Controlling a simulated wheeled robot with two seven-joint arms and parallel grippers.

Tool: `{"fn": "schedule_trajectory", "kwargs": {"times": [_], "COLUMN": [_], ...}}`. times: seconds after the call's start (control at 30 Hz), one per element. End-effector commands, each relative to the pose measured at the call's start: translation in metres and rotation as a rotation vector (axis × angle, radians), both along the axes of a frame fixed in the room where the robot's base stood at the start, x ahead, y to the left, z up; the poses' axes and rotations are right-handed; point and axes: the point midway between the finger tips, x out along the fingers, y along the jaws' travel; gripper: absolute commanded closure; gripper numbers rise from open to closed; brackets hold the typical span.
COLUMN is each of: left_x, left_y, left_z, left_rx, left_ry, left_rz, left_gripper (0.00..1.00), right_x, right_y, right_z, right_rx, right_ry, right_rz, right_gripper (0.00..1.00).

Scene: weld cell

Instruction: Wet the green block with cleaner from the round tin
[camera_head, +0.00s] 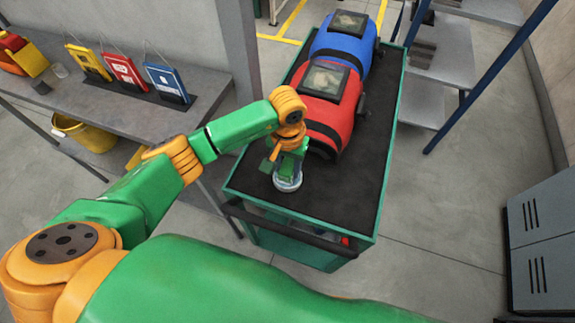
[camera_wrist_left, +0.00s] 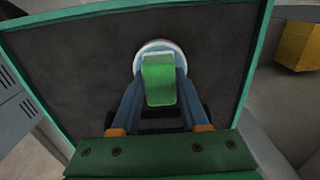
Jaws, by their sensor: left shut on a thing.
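The green block (camera_wrist_left: 159,80) is between the two blue fingers of my left gripper (camera_wrist_left: 158,92), which is shut on it. In the left wrist view the block's far end overlaps the round tin (camera_wrist_left: 143,50), whose pale rim shows around it. In the head view the round tin (camera_head: 288,184) stands on the dark top of the green-rimmed cart (camera_head: 340,195), with my left gripper (camera_head: 288,168) pointing down just over it. I cannot tell whether the block touches the tin's contents. My right gripper is not in view.
A red welding helmet (camera_head: 328,125) and a blue one (camera_head: 338,42) stand behind the tin on the cart. A grey bench (camera_head: 130,118) at the left carries yellow, red and blue upright items. A yellow bucket (camera_head: 88,134) is below. The cart top right of the tin is clear.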

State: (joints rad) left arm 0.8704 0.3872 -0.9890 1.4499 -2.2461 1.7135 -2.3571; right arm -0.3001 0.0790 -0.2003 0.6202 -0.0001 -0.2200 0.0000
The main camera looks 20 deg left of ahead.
Motion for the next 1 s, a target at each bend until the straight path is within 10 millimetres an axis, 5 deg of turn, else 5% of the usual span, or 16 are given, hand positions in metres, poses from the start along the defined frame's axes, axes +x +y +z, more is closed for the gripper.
{"fn": "schedule_trajectory", "kwargs": {"times": [0.63,1.0], "left_x": [0.0,-0.001], "left_y": [0.0,0.0], "left_z": [0.064,0.07], "left_rx": [0.001,0.0], "left_ry": [0.001,0.002], "left_rz": [-0.001,0.0], "left_gripper": [1.0,1.0], "right_x": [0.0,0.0], "right_y": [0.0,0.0], "right_z": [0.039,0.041], "right_rx": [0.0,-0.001], "right_ry": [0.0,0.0], "right_rz": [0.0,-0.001], "right_gripper": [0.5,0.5]}}
